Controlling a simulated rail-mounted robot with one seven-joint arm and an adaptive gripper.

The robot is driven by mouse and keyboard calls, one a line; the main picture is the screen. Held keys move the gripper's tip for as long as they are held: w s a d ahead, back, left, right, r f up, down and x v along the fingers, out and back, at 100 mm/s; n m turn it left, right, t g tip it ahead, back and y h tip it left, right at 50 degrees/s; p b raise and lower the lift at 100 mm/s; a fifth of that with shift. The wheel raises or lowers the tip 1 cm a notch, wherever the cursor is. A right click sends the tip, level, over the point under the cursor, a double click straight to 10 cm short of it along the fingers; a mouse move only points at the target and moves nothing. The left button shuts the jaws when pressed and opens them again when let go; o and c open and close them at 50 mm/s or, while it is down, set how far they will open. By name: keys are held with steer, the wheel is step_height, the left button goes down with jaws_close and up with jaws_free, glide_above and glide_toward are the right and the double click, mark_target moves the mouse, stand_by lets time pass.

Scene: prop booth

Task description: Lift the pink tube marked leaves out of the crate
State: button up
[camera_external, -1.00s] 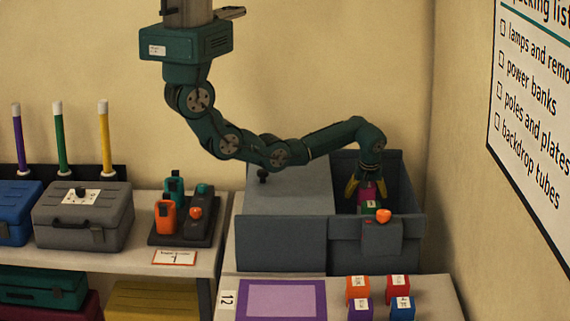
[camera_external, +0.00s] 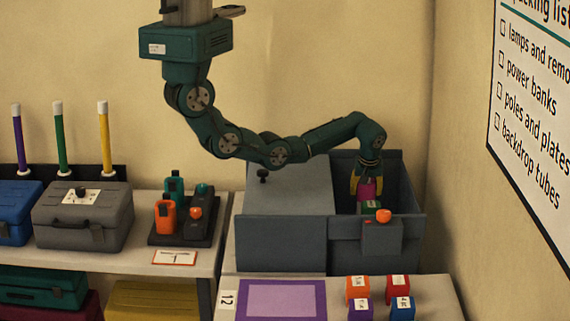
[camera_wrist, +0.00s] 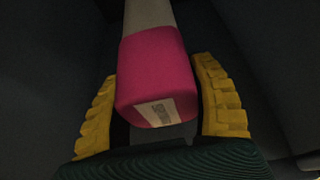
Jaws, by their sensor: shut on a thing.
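The pink end of a tube (camera_wrist: 158,68) shows in the wrist view between my two yellow fingers, with a pale shaft running up from it. A small label (camera_wrist: 160,112) is on its end; I cannot read it surely. In the outside view the pink part (camera_external: 369,189) shows inside the open right half of the dark grey crate (camera_external: 415,205). My gripper (camera_external: 367,186) points down into that half and is shut on the pink tube. The lower part of the tube is hidden by the crate's front.
A grey lid (camera_external: 290,185) with a black knob covers the crate's left half. A green block (camera_external: 371,206) sits just behind that knob. Several small labelled cubes (camera_external: 357,290) stand in front.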

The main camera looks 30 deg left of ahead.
step_height(320, 180, up, 17)
steer(key=p, duration=0.2)
steer(key=shift+p, duration=0.4)
step_height(320, 180, up, 7)
steer(key=p, duration=0.7)
steer(key=shift+p, duration=0.3)
step_height(320, 180, up, 7)
steer(key=p, duration=0.7)
step_height(320, 180, up, 7)
steer(key=p, duration=0.7)
